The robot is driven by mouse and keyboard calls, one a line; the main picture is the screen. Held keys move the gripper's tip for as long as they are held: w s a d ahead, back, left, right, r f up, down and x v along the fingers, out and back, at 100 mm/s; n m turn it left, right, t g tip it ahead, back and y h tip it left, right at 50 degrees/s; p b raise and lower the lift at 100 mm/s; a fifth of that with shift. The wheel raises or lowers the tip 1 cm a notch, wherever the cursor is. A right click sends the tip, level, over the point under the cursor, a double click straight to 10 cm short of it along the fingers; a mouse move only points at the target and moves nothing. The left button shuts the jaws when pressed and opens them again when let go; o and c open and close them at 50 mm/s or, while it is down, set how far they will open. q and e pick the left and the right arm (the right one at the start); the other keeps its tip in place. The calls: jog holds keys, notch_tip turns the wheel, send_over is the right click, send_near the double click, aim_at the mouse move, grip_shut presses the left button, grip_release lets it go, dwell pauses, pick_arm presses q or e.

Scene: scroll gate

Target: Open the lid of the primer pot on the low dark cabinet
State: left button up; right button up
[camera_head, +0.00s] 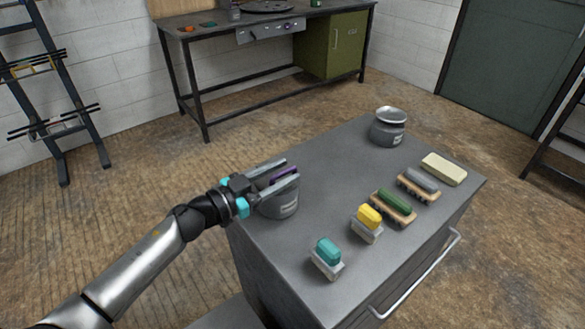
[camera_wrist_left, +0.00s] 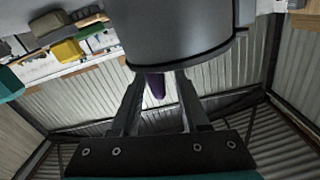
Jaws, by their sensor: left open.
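A grey pot (camera_head: 284,205) with a pale label stands at the left edge of the low dark cabinet (camera_head: 320,160). A purple piece (camera_head: 284,173) shows at its top. My left gripper (camera_head: 283,176) is open over this pot, with its fingers on either side of the purple piece. In the left wrist view the pot (camera_wrist_left: 185,40) fills the top middle, and the purple piece (camera_wrist_left: 156,86) sits between the fingers. I cannot tell whether the fingers touch it. The gripper hides much of the pot's top. My right gripper is not in view.
A second grey pot (camera_head: 387,130) with a pale flared top stands at the cabinet's far end. Brushes and blocks, including a teal one (camera_head: 328,252), a yellow one (camera_head: 368,217) and a green one (camera_head: 394,203), line the right side. The cabinet top's middle is clear.

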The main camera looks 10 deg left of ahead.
aim_at(292, 168)
pick_arm(q)
jog(key=shift+x, duration=1.55)
jog(key=shift+c, duration=0.4)
grip_shut()
